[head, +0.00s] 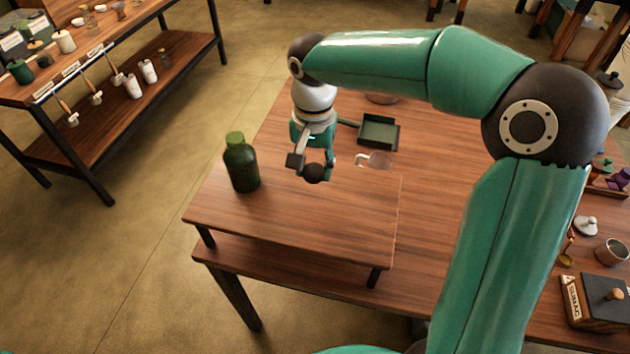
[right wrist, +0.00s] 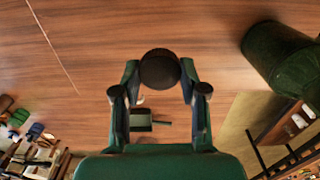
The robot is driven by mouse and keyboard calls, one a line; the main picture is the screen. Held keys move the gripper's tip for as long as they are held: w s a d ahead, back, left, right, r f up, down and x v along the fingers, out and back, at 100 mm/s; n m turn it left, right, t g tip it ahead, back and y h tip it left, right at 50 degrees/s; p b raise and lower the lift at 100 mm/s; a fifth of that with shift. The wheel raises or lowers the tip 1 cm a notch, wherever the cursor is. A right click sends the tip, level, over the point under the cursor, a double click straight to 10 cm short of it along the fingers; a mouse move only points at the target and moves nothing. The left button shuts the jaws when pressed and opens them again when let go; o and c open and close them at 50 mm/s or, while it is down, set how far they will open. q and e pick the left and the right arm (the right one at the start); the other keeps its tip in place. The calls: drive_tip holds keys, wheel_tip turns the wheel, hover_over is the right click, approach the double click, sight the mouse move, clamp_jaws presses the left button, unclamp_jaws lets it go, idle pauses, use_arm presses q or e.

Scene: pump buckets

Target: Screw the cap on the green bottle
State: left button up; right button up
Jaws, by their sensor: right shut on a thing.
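The dark green bottle (head: 242,170) stands upright near the left end of a raised wooden shelf (head: 300,225). Its top is a lighter green neck, with no dark cap on it. My right gripper (head: 312,168) is to the right of the bottle, apart from it, above the shelf. It is shut on a dark round cap (head: 314,174). In the right wrist view the cap (right wrist: 160,68) sits between the fingertips, and the bottle (right wrist: 280,58) shows at the upper right. My left gripper is not in view.
A green tray with a handle (head: 378,132) and a clear glass mug (head: 378,160) are behind the shelf, on the table. A dark lidded box (head: 600,300) and a metal cup (head: 612,251) are at right. The shelf's front is clear.

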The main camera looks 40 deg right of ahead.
sight(314, 170)
wheel_tip(314, 170, up, 13)
drive_tip(key=shift+f+p, duration=0.2)
drive_tip(key=shift+p, duration=0.2)
